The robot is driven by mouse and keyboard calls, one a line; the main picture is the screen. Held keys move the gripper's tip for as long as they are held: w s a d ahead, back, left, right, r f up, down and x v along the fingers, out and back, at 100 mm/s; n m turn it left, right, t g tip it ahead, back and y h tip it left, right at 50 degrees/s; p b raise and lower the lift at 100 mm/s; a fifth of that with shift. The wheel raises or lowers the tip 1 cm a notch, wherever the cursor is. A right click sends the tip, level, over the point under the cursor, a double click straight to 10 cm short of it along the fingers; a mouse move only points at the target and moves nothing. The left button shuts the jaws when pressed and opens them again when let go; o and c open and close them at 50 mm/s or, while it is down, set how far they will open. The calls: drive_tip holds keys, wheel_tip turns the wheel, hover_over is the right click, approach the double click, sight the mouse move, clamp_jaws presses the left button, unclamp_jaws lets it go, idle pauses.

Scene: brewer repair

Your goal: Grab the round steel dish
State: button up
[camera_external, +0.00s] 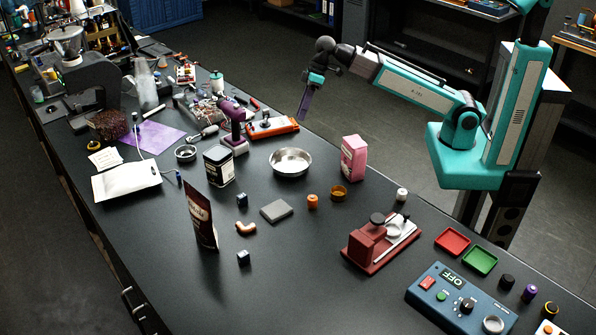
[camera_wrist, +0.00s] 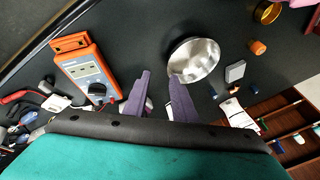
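The round steel dish (camera_external: 290,163) is a shiny, shallow silver bowl standing upright on the dark workbench, near its far edge in the external view. It looks empty. In the wrist view the dish (camera_wrist: 194,60) lies just beyond and right of the fingertips, and the right finger overlaps its lower rim in the picture. My gripper (camera_external: 303,117) hangs in the air above and behind the dish, clear of it. In the wrist view its two purple fingers (camera_wrist: 160,76) are apart with nothing between them.
An orange multimeter (camera_wrist: 88,70) lies left of the fingers. In the external view, a purple-handled tool (camera_external: 233,120) stands left of the dish, a pink carton (camera_external: 353,157) right, an amber ring (camera_external: 339,192) and grey block (camera_external: 277,211) in front. Bare bench (camera_external: 300,260) lies further forward.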

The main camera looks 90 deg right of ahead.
drive_tip(key=shift+a+r+y, duration=0.3)
drive_tip(key=shift+a+r, duration=0.4)
drive_tip(key=shift+a, duration=0.05)
drive_tip(key=p, duration=0.1)
approach(289, 163)
drive_tip(key=shift+w+d, duration=0.35)
drive_tip(key=shift+d, duration=0.35)
drive_tip(key=shift+w+d, duration=0.3)
drive_tip(key=shift+d, duration=0.4)
drive_tip(key=shift+w+d, duration=0.35)
drive_tip(key=shift+d, duration=0.35)
drive_tip(key=shift+a+f+p, duration=0.1)
drive_tip(key=shift+p, duration=0.2)
drive_tip(key=shift+p+x, duration=0.8)
drive_tip(key=shift+x, duration=1.7)
drive_tip(key=shift+s, duration=0.1)
clamp_jaws()
